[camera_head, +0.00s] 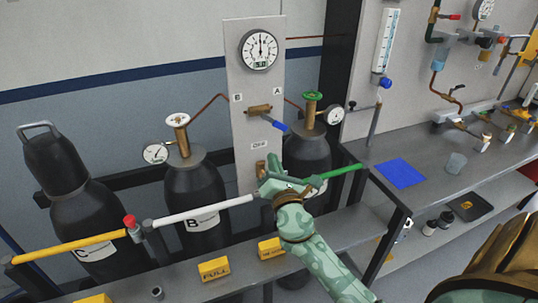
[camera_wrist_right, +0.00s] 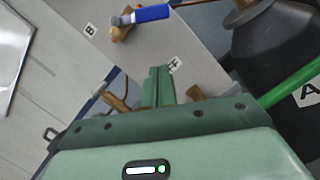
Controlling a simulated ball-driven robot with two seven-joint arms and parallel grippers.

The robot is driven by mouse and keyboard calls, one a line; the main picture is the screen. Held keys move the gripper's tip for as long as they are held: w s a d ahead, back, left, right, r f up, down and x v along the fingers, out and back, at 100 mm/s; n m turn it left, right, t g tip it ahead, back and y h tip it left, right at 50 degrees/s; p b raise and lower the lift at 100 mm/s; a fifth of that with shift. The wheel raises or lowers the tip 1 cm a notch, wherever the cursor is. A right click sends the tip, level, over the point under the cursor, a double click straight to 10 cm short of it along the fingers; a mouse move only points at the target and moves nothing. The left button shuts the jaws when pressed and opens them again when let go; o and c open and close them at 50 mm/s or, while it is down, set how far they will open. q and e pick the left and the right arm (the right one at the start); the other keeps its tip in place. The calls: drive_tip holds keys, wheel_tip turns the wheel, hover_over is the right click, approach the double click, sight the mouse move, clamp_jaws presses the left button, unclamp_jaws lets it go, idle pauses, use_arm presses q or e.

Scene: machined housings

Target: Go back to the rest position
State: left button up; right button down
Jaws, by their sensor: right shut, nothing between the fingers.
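My right gripper (camera_head: 268,188) is shut and empty. It is in front of the lower part of the grey gauge panel (camera_head: 241,85), between the white rail section (camera_head: 205,210) and the green rail section (camera_head: 342,171). I cannot tell whether it touches the rail. In the right wrist view its two fingers (camera_wrist_right: 158,88) are together, pointing at the panel (camera_wrist_right: 195,62), with nothing between them. A brass valve with a blue lever (camera_head: 280,125) is above the gripper on the panel; the blue lever (camera_wrist_right: 152,13) also shows in the right wrist view. My left gripper is not in view.
Black gas cylinders C (camera_head: 80,215), B (camera_head: 195,195) and A (camera_head: 308,155) stand behind the rail. Yellow blocks (camera_head: 214,269) sit on the low front shelf. At right a bench holds a blue mat (camera_head: 401,173) and a clear cup (camera_head: 456,162).

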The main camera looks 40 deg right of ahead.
drive_tip(key=s+a+f+m+g+y, duration=0.1)
drive_tip(key=s+a+f+m+g, duration=0.1)
drive_tip(key=s+f+m+g, duration=0.35)
drive_tip(key=s+a+f+m+g+y, duration=0.1)
drive_tip(key=s+a+f+m+g, duration=0.15)
drive_tip(key=s+m, duration=0.6)
drive_tip(key=s+a+f+m+g+y, duration=0.1)
drive_tip(key=s+f+m+g, duration=0.35)
drive_tip(key=s, duration=0.65)
drive_tip(key=s+a+f+g+y, duration=0.1)
drive_tip(key=s+a+f, duration=0.15)
drive_tip(key=f, duration=1.05)
drive_tip(key=s+a+f+g+y, duration=0.2)
drive_tip(key=a+f, duration=0.1)
drive_tip(key=f, duration=1)
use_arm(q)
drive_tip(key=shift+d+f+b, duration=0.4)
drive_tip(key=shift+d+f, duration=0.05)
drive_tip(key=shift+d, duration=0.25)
use_arm(e)
drive_tip(key=s+f+m+g, duration=0.1)
drive_tip(key=s+f, duration=0.7)
drive_tip(key=s, duration=0.2)
drive_tip(key=s+f+m+g+y, duration=0.1)
drive_tip(key=s+f, duration=0.6)
drive_tip(key=s, duration=0.3)
drive_tip(key=shift+d+f+m+g, duration=0.35)
drive_tip(key=shift+f, duration=0.05)
